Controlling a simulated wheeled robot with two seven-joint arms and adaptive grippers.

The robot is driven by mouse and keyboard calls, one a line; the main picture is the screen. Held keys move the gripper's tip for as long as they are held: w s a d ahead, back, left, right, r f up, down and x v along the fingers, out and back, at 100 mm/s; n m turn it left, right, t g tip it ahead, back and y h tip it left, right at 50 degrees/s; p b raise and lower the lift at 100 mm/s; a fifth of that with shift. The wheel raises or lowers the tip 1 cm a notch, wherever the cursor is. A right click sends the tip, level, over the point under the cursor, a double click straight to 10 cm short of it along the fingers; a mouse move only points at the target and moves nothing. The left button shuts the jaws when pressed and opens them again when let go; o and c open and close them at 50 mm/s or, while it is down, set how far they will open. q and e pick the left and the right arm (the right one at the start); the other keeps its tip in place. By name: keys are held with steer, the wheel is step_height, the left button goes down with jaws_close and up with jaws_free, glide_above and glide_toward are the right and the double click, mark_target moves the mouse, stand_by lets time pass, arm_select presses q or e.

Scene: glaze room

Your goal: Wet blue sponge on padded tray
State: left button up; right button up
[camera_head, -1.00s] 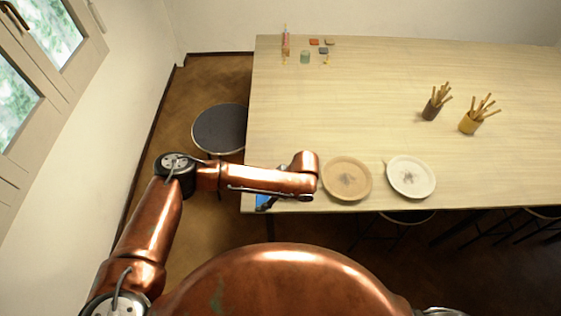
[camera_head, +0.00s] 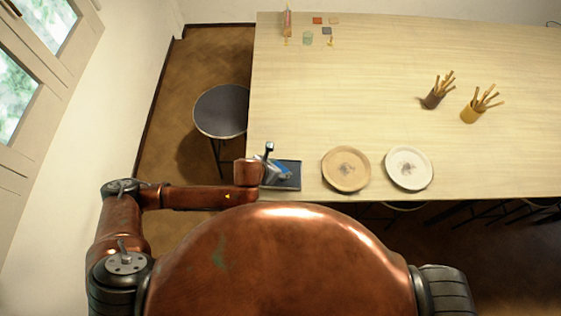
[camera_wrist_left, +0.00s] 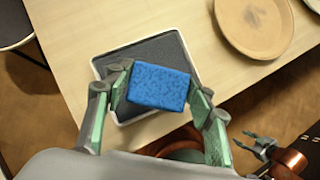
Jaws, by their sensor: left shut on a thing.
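The blue sponge (camera_wrist_left: 158,86) is held between the two green-padded fingers of my left gripper (camera_wrist_left: 160,92). In the head view the sponge (camera_head: 283,174) is a small blue patch partly hidden by my left gripper (camera_head: 272,167). The padded tray (camera_wrist_left: 160,50), with a dark grey pad and pale rim, lies at the table's front left corner; it also shows in the head view (camera_head: 294,168). The sponge is over the tray's near part; I cannot tell whether it touches the pad. My right gripper (camera_wrist_left: 258,147) shows small at the wrist view's lower right, its opening unclear.
A tan plate (camera_head: 346,182) and a white plate (camera_head: 409,183) stand right of the tray. Two pots of tools, one brown (camera_head: 431,101) and one yellow (camera_head: 469,113), stand farther right. A round stool (camera_head: 222,112) is left of the table. The table's middle is clear.

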arm_select(q)
steer(key=shift+d+r+m, duration=0.15)
steer(key=shift+m, duration=0.35)
step_height(320, 180, down, 6)
steer(key=b, duration=0.6)
steer(key=shift+s+b, duration=0.1)
steer(key=shift+b, duration=0.2)
stand_by(0.4)
steer(key=shift+f+p, duration=0.2)
steer(key=shift+p, duration=0.1)
stand_by(1.4)
steer(key=shift+r, duration=0.1)
step_height(320, 180, up, 7)
steer(key=p, duration=0.7)
